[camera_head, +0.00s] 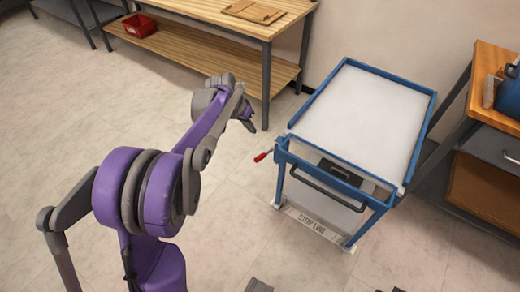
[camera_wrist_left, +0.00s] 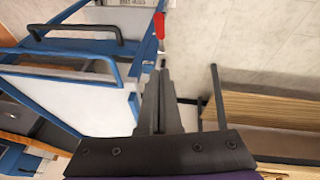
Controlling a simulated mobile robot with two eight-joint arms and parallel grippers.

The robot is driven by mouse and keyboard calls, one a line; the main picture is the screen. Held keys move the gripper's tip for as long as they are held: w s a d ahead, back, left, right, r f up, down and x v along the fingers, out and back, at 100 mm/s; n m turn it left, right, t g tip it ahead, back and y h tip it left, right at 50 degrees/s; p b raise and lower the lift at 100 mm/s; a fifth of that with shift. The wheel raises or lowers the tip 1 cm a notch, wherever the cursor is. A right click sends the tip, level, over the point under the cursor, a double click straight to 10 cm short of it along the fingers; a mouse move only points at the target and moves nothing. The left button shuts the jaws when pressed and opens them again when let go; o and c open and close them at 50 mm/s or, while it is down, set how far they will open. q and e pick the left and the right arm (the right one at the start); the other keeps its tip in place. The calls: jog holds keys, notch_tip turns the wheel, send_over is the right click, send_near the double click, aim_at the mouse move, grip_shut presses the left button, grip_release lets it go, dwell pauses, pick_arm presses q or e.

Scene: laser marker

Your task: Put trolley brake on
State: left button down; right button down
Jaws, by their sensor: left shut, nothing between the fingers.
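The trolley (camera_head: 360,110) has a blue frame, a white top and a dark push handle (camera_head: 327,188). It stands on the floor in the right half of the head view; part of its frame (camera_wrist_left: 120,75) fills the left of the wrist view. A red-tipped lever (camera_head: 263,156), which looks like the brake lever, sticks out at the trolley's left side. In the wrist view its red grip (camera_wrist_left: 159,25) is beyond my fingertips. My left gripper (camera_head: 249,124) is shut and empty, above the floor left of the trolley, apart from the lever. My right gripper is out of view.
A "STOP LINE" plate (camera_head: 312,224) lies at the trolley's near side. A wooden workbench (camera_head: 215,15) with a red bin (camera_head: 139,26) stands behind. A wooden-topped cabinet (camera_head: 490,85) is close on the right. The floor around my left arm is clear.

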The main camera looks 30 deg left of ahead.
pick_arm(q)
jog(key=shift+w+a+f, duration=0.15)
jog(key=shift+w+a, duration=0.05)
jog(key=b, duration=0.2)
send_over(263, 154)
jog(key=a, duration=0.2)
notch_tip(263, 154, down, 9)
jog(key=f, duration=0.1)
jog(key=s+f, duration=0.1)
jog(key=d+f, duration=0.1)
jog(key=shift+s+f+b, duration=0.15)
jog(key=shift+s+b, duration=0.1)
jog(key=shift+b, duration=0.05)
jog(key=shift+s+d+f, duration=0.1)
jog(key=shift+s+f, duration=0.1)
jog(key=shift+f, duration=0.1)
